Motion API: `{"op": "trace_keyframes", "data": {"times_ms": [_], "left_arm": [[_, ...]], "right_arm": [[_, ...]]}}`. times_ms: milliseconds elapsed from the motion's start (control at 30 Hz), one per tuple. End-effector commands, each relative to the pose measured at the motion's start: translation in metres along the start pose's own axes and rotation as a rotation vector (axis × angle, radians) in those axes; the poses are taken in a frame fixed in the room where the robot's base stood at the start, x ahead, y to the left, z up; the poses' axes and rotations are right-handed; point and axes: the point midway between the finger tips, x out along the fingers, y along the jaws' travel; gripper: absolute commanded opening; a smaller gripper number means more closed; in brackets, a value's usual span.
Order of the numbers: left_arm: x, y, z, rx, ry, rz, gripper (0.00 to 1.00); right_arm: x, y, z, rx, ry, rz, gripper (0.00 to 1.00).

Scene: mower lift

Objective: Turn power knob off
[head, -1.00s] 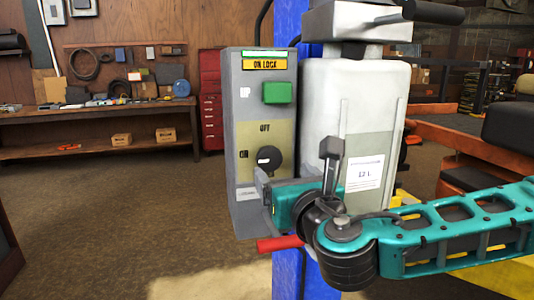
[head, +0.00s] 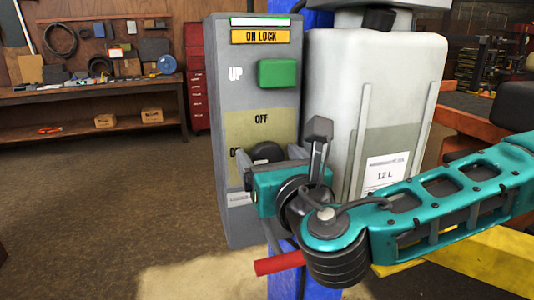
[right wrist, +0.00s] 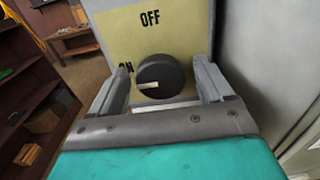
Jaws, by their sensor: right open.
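The black power knob (head: 267,152) is on the lower front of the grey control box (head: 228,190), on a yellowish plate marked OFF above and ON at the left. In the right wrist view the knob (right wrist: 160,77) shows its pale pointer mark turned left, toward ON. My right gripper (head: 272,160) is at the knob, its jaws open. In the right wrist view the two fingers (right wrist: 166,80) stand left and right of the knob, with a gap visible on each side. In the head view the gripper hides the knob's lower part. My left gripper is out of view.
A green button (head: 278,73) sits higher on the box, under an orange ON LOCK label (head: 261,37). A white tank (head: 362,95) stands close at the right. A red handle (head: 279,263) sticks out below. Open floor lies to the left.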

Motion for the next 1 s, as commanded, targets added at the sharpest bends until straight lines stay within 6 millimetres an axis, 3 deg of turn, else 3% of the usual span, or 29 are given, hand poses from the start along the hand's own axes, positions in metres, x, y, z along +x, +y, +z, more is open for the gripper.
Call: {"op": "trace_keyframes", "data": {"times_ms": [233,800,1000], "left_arm": [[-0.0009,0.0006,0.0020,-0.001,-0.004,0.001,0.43],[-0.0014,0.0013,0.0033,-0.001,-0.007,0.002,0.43],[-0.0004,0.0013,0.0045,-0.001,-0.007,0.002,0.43]], "right_arm": [[-0.0003,0.0002,-0.0001,0.000,0.000,0.000,0.80],[-0.0001,0.0001,-0.0002,0.000,0.000,0.000,0.27],[-0.0001,-0.0002,-0.0012,0.014,0.001,0.000,0.27]]}}
